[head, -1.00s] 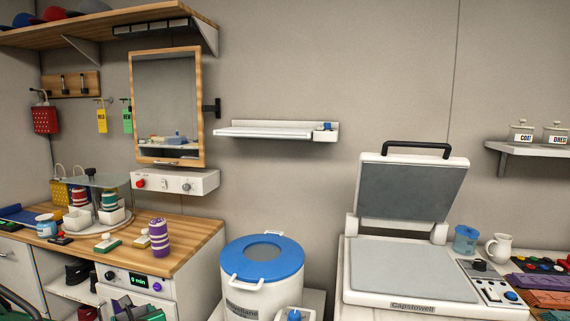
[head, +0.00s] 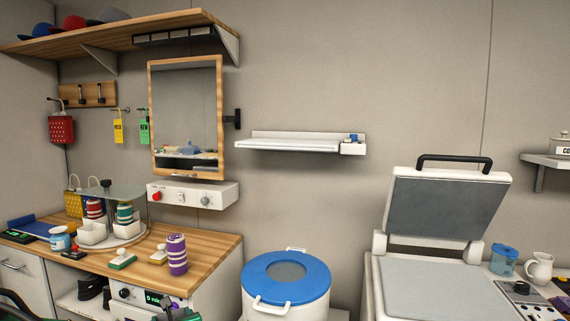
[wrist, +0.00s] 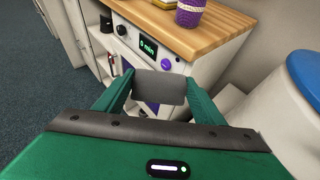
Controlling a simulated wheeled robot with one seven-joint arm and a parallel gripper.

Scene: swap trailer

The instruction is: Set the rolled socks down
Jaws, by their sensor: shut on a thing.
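My gripper (wrist: 160,92) shows in the wrist view with two green fingers, shut on a dark grey rolled bundle (wrist: 160,86), which looks like the rolled socks. The bundle is held in the air in front of the white cabinet under the wooden counter (wrist: 215,33), below the counter's top in the picture. In the head view only a little green of my gripper shows at the bottom left edge, and I cannot make out the bundle there.
A purple striped roll (head: 177,255) stands near the counter's front edge. A white wall shelf (head: 290,145) has a mostly clear top.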

